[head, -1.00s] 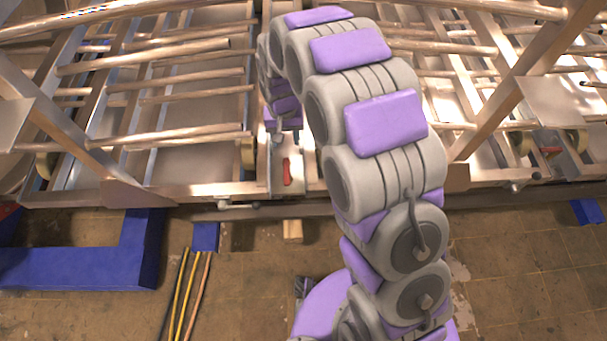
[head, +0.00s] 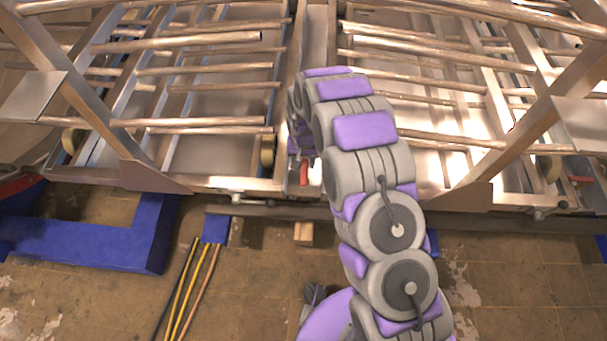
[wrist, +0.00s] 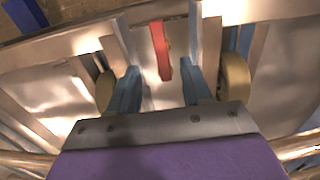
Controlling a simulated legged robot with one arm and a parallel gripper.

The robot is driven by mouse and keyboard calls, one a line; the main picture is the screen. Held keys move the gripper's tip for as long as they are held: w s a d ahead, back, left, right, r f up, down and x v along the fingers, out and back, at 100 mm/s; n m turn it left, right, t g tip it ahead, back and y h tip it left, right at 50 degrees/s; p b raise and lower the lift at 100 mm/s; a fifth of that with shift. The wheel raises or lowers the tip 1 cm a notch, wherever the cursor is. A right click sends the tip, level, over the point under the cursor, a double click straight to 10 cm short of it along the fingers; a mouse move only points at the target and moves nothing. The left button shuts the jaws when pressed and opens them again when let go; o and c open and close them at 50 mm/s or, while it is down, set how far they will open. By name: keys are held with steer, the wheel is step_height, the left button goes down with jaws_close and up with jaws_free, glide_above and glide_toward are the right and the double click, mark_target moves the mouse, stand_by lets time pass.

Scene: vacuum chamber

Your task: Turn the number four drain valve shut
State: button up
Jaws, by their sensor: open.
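A red valve handle (wrist: 161,50) shows in the wrist view, lying lengthwise between my fingers with a gap on either side. In the head view the same red handle (head: 304,174) sits low at the frame's front edge, just left of my arm. My gripper (wrist: 164,74) is open, with its two blue fingers spread and pointing toward the handle; no contact is visible. In the head view the gripper is mostly hidden behind my arm links. No valve number can be read. The valve body under the handle cannot be made out.
Metal frames with pipe rails (head: 200,40) spread on both sides of the handle. Pale round wheels (wrist: 234,80) flank my fingers closely. A blue beam (head: 90,245) and yellow and black cables (head: 190,285) lie on the floor. Open tiled floor is at right.

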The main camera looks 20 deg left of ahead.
mark_target(304, 177)
step_height(304, 177, down, 9)
steer(key=shift+r+b, duration=0.15)
steer(key=shift+b, duration=0.5)
steer(key=shift+c, duration=0.2)
jaws_close()
